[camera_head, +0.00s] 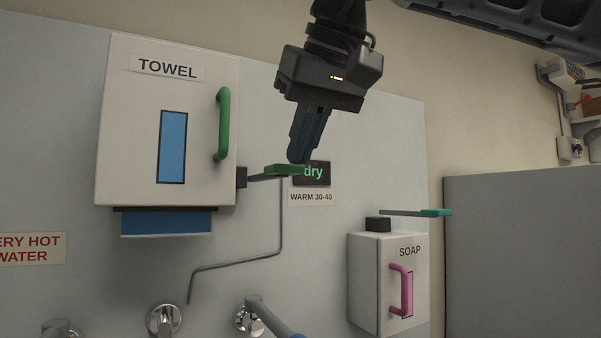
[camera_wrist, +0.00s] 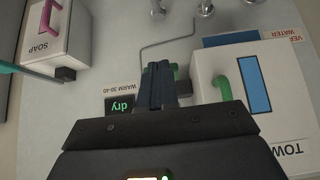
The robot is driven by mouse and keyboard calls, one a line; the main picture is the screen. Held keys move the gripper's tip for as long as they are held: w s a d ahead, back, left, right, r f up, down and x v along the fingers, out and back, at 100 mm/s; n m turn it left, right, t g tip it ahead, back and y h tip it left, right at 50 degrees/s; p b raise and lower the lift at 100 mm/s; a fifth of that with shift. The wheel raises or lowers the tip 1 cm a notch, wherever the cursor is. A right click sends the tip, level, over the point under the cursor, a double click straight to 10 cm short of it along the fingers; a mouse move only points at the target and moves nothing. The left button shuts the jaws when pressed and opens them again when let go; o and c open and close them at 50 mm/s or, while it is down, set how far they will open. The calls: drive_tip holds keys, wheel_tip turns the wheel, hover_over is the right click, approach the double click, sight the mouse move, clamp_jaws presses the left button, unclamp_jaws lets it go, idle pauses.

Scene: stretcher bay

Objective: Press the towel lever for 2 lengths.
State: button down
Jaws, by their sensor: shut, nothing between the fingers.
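The towel dispenser (camera_head: 130,120) is a white box on the wall at the left of the head view, with a blue window, a green handle (camera_head: 223,125) and a strip of blue towel (camera_head: 165,224) below it. The towel lever (camera_head: 284,170) sticks out from its right side and ends in a green pad. My gripper (camera_head: 299,160) is shut and empty, pointing down, with its fingertips at the green pad. I cannot tell whether they touch it. In the wrist view my gripper (camera_wrist: 158,70) covers most of the pad.
A display reading "dry" (camera_head: 315,173) is behind the lever. A soap dispenser (camera_head: 375,275) with a pink handle and a teal-tipped lever (camera_head: 436,213) stands at lower right. Taps (camera_head: 250,315) and a bent grey pipe (camera_head: 240,260) are below. A grey panel (camera_head: 520,250) stands at right.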

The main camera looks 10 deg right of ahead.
drive_tip(key=v, duration=0.6)
drive_tip(key=shift+s+d, duration=0.2)
drive_tip(key=shift+s, duration=0.1)
drive_tip(key=shift+r, duration=0.25)
